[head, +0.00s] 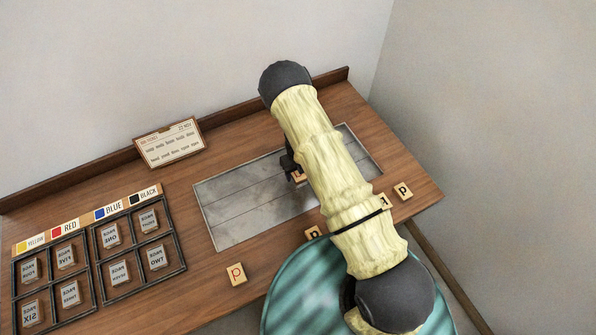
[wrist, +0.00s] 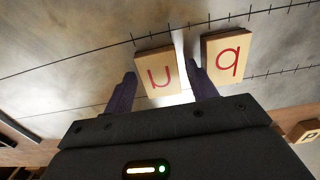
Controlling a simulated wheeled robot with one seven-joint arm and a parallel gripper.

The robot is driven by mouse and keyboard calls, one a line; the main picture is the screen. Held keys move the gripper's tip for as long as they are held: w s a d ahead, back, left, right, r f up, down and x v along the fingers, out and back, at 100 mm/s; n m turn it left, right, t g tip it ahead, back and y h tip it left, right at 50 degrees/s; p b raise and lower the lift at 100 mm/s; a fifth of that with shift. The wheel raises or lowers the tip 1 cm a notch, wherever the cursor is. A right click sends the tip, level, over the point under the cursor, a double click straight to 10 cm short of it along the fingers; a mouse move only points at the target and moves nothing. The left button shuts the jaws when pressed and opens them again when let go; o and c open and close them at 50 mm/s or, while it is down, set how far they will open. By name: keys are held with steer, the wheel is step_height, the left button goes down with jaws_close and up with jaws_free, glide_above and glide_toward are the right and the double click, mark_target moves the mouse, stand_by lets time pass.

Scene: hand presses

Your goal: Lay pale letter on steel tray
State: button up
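The steel tray (head: 222,212) is a flat grey plate with ruled lines, partly hidden by my arm. My gripper (wrist: 161,72) is low over the tray, and in the head view it shows dark beside my arm (head: 290,163). Its fingers are apart, one on each side of a pale wooden letter tile (wrist: 157,72) with a red u-like mark. A gap shows between this tile and the right finger. A second pale tile (wrist: 226,55) with a red q-like mark lies on the tray, right of that finger. I cannot tell which tile the task means.
Two more are partly hidden by my arm. A compartmented rack (head: 91,262) stands left, a text card (head: 169,143) behind. The tray's left part is bare.

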stand_by(0.3)
step_height(320, 180, up, 12)
steer(key=b, duration=0.3)
steer(key=shift+r, duration=0.15)
stand_by(0.6)
step_height(320, 180, up, 14)
steer(key=n, duration=1.6)
glide_above(298, 174)
steer(key=s+d, duration=0.6)
steer(key=s, duration=0.2)
steer(key=s+d+r+n+t, duration=0.2)
steer(key=s+d+r+n, duration=0.2)
steer(key=n, duration=1.1)
steer(key=s+r, duration=0.3)
steer(key=s, duration=0.3)
steer(key=shift+d+r+t, duration=0.3)
steer(key=shift+d+r, duration=0.05)
steer(key=shift+r, duration=0.05)
